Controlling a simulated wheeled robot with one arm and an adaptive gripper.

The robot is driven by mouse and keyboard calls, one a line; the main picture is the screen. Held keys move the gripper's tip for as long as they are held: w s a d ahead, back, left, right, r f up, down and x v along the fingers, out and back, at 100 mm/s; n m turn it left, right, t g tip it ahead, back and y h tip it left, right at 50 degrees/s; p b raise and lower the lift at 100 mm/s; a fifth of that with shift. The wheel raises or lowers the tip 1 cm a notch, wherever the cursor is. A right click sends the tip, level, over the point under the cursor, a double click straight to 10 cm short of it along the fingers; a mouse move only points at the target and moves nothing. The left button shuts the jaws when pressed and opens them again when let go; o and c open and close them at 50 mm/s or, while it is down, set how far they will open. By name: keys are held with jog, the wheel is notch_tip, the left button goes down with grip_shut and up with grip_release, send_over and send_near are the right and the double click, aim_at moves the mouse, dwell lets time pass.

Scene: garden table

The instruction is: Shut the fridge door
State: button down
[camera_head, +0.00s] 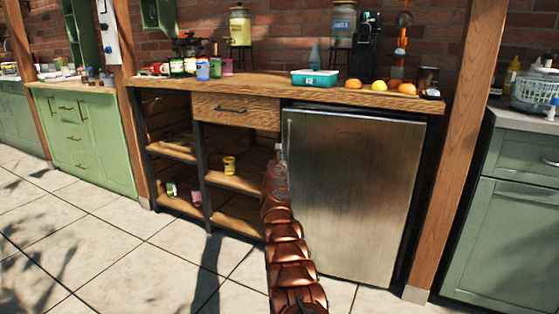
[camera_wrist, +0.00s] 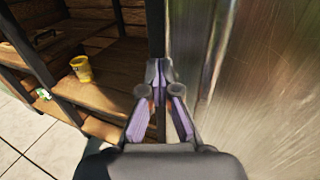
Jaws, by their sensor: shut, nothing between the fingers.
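The fridge is a small stainless steel one under the right half of the wooden counter. Its door (camera_head: 355,195) faces me and looks flush or nearly flush with the counter front; I cannot tell if a narrow gap is left. My gripper (camera_head: 280,150) is at the door's upper left edge, beside a slim upright handle (camera_head: 289,133). In the wrist view my gripper (camera_wrist: 157,70) is shut and empty, its tips in front of the dark post by the door edge. The door (camera_wrist: 265,85) fills the right side there; I cannot tell if the fingers touch it.
Open wooden shelves (camera_head: 235,183) with a yellow cup (camera_head: 229,165) lie left of the fridge, below a drawer (camera_head: 236,111). The counter (camera_head: 270,92) holds jars, a teal box (camera_head: 315,77) and fruit. A wooden post (camera_head: 457,150) stands at right. The tiled floor (camera_head: 130,250) is clear.

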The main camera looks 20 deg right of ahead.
dwell(0.4)
jog(key=s+a+b, duration=0.8)
jog(key=s+a, duration=0.1)
jog(key=s, duration=0.1)
jog(key=shift+a, duration=0.2)
dwell(1.8)
